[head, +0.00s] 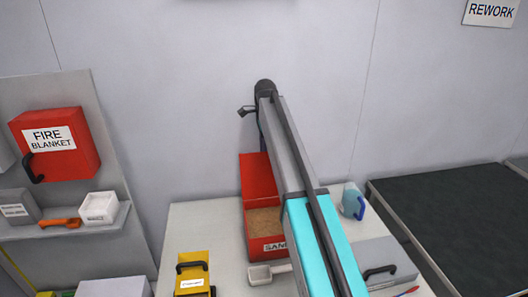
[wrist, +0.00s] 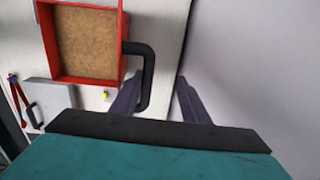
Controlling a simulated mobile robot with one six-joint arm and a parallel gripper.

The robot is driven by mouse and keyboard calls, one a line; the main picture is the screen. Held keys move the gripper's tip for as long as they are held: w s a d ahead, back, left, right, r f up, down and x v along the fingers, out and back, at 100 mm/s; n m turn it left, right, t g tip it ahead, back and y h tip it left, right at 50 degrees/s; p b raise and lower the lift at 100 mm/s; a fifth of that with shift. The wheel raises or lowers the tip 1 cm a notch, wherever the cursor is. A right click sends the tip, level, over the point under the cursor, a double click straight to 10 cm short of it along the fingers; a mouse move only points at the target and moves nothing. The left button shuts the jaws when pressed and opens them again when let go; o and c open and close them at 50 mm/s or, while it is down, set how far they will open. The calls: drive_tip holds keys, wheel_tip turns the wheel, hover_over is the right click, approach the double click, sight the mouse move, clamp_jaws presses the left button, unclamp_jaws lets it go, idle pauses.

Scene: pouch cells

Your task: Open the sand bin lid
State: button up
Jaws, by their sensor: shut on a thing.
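The red sand bin (head: 254,240) stands on the white table, with brown sand showing inside and a partly covered "SAND" label on its front. Its red lid (head: 257,176) stands up at the back, so the bin is open. In the wrist view the bin (wrist: 82,78) is seen from above, and the black lid handle (wrist: 148,70) sticks out from its right side.
A white scoop (head: 260,274) lies before the bin, with a yellow box (head: 193,257) to its left. A jug (head: 350,201) and a grey case (head: 378,252) are to the right. A wall (head: 185,110) rises close behind. A red fire blanket box (head: 85,150) hangs left.

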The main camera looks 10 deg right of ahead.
drive_tip(key=shift+w+r, duration=0.2)
drive_tip(key=shift+r, duration=0.2)
wheel_tip(320, 180, up, 13)
drive_tip(key=s+b, duration=0.1)
drive_tip(key=shift+s+b, duration=0.15)
drive_tip(key=shift+b, duration=0.25)
idle(0.7)
